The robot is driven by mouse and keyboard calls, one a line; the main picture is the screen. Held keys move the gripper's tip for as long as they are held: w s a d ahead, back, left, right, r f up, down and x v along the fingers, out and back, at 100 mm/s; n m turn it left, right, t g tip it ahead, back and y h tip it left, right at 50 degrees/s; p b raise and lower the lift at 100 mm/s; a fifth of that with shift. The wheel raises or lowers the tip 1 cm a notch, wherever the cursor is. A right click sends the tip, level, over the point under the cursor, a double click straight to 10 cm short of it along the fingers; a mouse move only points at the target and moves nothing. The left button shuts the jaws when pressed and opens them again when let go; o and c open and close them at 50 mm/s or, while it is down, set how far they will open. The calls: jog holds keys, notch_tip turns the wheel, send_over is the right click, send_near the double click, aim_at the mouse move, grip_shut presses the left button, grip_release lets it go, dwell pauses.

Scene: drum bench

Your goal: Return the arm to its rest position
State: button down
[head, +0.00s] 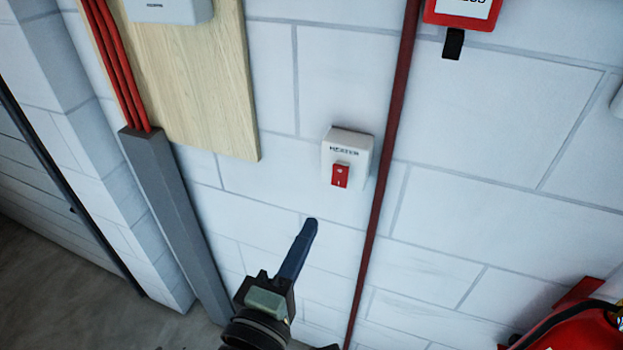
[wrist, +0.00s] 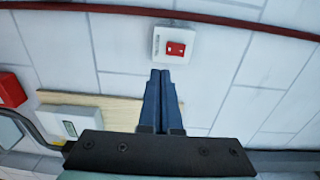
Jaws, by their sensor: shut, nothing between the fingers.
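My gripper (head: 310,224) is shut and empty, its dark blue fingers held together and pointing up toward the wall. It also shows in the wrist view (wrist: 160,73), fingertips together. A white heater switch box (head: 347,152) with a red rocker (head: 340,175) is on the block wall, above and right of the fingertips in the head view. In the wrist view the switch box (wrist: 168,44) lies just beyond the fingertips, with a visible gap between them. My arm behind the gripper leaves the head view at the bottom edge.
A dark red pipe (head: 385,160) runs down the wall right of the switch. A wooden board (head: 190,80), red cables (head: 118,70) and grey trunking (head: 175,220) are left. A red fire extinguisher (head: 575,330) stands lower right. A red box (head: 462,10) hangs above.

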notch_tip(320, 180, up, 21)
jog(key=w+d+m+t+y, duration=0.2)
jog(key=m+t, duration=0.2)
jog(key=m, duration=0.5)
jog(key=s+r+m+t+y, duration=0.1)
jog(key=s+r+m+t, duration=0.1)
jog(key=r, duration=0.7)
jog(key=s+r+m+t+y, duration=0.2)
jog(key=s+r+m+t, duration=0.1)
jog(key=s+r, duration=0.3)
notch_tip(320, 180, up, 3)
jog(key=shift+d+f+t+y, duration=0.1)
jog(key=shift+d+t+y, duration=0.2)
jog(key=shift+t, duration=0.2)
jog(key=shift+s, duration=0.1)
